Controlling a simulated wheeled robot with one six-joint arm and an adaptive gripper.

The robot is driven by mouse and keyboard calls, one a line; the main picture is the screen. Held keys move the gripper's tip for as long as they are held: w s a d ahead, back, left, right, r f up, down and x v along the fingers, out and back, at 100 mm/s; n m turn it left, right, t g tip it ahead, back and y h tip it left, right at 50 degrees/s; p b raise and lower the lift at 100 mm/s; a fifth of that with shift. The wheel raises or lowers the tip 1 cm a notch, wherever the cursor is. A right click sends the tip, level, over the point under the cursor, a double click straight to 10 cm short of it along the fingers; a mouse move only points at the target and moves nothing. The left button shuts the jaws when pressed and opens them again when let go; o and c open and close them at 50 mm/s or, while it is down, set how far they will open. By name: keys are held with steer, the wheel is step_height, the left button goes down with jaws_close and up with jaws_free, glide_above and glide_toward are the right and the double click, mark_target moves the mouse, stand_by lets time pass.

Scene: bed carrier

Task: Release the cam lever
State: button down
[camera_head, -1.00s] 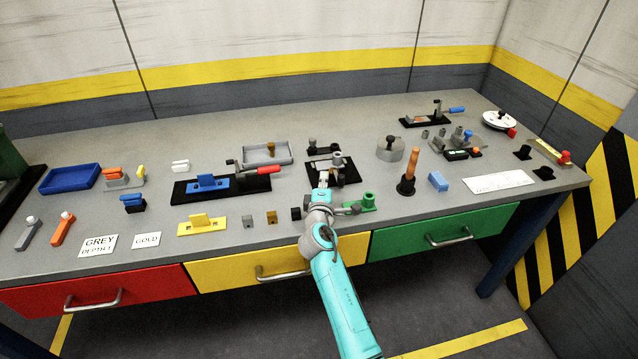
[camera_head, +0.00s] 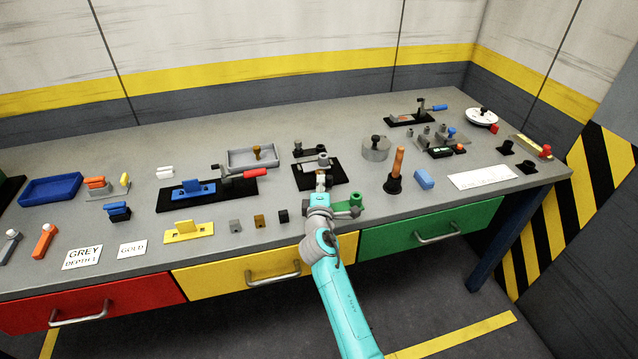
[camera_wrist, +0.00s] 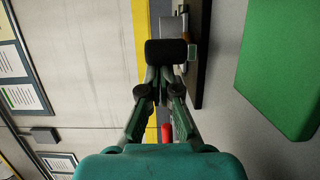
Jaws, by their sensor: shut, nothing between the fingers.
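A small clamp fixture on a black plate (camera_head: 333,179) stands mid-bench, with grey metal parts and a dark bar behind it. I cannot tell for sure which part is the cam lever. My gripper (camera_head: 321,182) is at the plate's front edge, partly hiding the fixture. In the wrist view my gripper (camera_wrist: 167,76) is shut and empty. A dark rounded piece (camera_wrist: 166,52) shows just past the fingertips; whether they touch is unclear. The black plate and a grey metal part (camera_wrist: 173,25) show beyond it.
A red-handled clamp (camera_head: 240,174) stands left of the fixture. A green piece (camera_head: 346,208) is close at the gripper's right. A plunger with a wooden handle (camera_head: 397,165) stands upright further right. Small blocks (camera_head: 259,221) lie at the front left.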

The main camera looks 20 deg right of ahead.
steer(key=shift+s+d, duration=0.15)
steer(key=shift+d, duration=1.55)
steer(key=shift+w+d, duration=0.2)
steer(key=shift+d, duration=0.45)
steer(key=shift+w+d, duration=0.2)
steer(key=shift+d, duration=0.45)
steer(key=v, duration=1.2)
